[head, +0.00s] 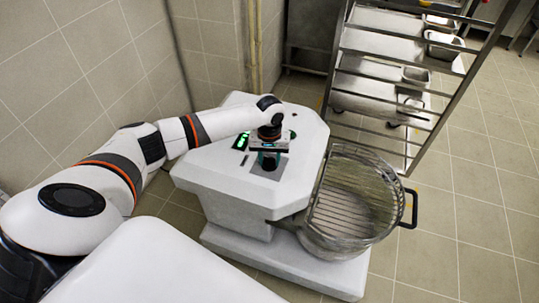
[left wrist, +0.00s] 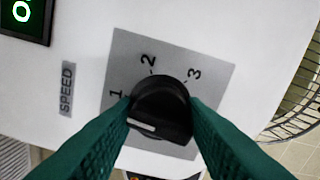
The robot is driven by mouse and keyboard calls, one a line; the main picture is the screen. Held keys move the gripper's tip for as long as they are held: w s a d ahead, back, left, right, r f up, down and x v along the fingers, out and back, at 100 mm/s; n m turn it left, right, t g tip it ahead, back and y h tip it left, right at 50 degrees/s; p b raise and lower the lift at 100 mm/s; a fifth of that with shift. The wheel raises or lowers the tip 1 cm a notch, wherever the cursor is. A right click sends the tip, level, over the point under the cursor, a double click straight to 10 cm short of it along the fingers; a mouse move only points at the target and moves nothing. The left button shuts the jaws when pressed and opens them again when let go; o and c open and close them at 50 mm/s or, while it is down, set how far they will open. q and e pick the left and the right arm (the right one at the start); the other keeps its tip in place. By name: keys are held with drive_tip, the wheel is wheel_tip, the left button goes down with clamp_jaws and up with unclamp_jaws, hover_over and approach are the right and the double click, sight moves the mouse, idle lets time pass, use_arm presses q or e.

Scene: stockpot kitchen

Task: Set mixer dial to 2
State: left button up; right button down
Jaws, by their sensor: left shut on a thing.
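The white mixer (head: 225,150) stands ahead of me. In the left wrist view, its black speed dial (left wrist: 162,100) sits on a grey plate (left wrist: 125,55) marked 1, 2 and 3. The dial's white mark lies at its lower left, on the side of 1 away from 2; it is not at 2. My left gripper (left wrist: 160,118) is shut on the dial, with a green finger on each side. My right gripper is not in view.
A green-lit display (left wrist: 22,10) beside the dial appears to read 0. A wire-guarded bowl (head: 350,205) with a black handle is on the mixer's right. A metal rack (head: 385,75) with trays stands behind. Tiled walls close off the left.

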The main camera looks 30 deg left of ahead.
use_arm(q)
drive_tip(key=m+p, duration=0.2)
drive_tip(key=shift+r+p, duration=0.25)
drive_tip(key=shift+p, duration=0.15)
drive_tip(key=shift+m+p, duration=0.7)
drive_tip(key=shift+m, duration=0.4)
drive_tip(key=m+p, duration=0.1)
drive_tip(key=m, duration=0.1)
drive_tip(key=shift+f+m, duration=0.1)
drive_tip(key=shift+m, duration=0.2)
drive_tip(key=shift+f+m+p, duration=0.1)
drive_tip(key=shift+m+p, duration=0.7)
drive_tip(key=shift+m, duration=0.9)
drive_tip(key=o, duration=1)
